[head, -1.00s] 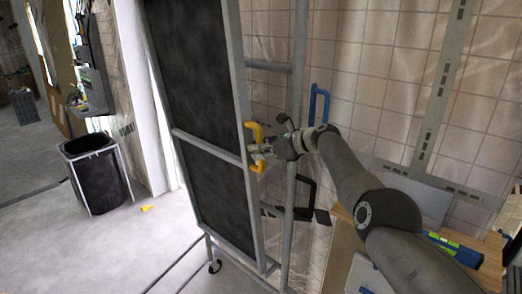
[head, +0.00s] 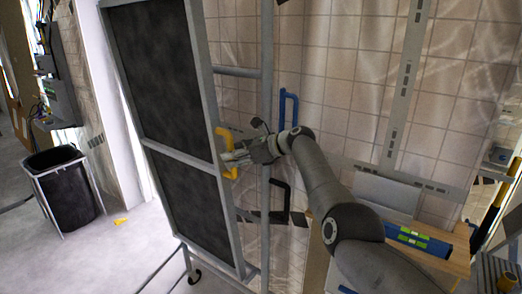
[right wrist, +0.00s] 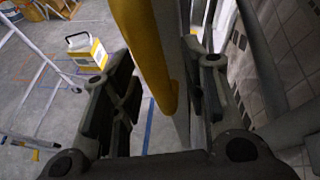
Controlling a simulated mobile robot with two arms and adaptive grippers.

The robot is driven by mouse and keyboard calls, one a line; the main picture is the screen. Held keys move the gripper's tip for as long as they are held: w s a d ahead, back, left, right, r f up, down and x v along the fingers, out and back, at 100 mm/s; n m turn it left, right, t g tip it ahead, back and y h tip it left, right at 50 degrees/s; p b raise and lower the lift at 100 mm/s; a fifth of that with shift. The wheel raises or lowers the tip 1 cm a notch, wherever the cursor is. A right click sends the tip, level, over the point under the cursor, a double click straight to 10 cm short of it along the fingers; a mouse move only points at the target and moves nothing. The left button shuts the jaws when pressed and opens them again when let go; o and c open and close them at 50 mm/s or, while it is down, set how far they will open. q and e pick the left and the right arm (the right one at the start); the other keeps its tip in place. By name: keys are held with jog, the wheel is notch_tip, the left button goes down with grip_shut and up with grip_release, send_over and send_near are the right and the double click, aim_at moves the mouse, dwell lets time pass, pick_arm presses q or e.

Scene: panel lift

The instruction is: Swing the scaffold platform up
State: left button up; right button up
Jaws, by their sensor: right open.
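The scaffold platform (head: 165,85) is a dark panel in a grey metal frame, standing steeply upright and slightly tilted. A yellow handle (head: 229,152) sits on the right side of its frame. My right gripper (head: 238,156) is at this handle. In the right wrist view the yellow handle (right wrist: 146,50) lies between the two open fingers of my right gripper (right wrist: 158,100), and I see no firm grip on it. My left gripper is not in view.
A blue handle (head: 288,107) and a black handle (head: 280,200) are near the scaffold post (head: 267,80). A wooden bench (head: 440,262) with a blue level (head: 418,240) stands at right. A black bin (head: 66,190) stands at left. The floor between bin and scaffold is mostly clear.

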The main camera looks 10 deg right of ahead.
jog(key=v, duration=1.1)
jog(key=shift+a, duration=0.1)
jog(key=shift+c, duration=0.3)
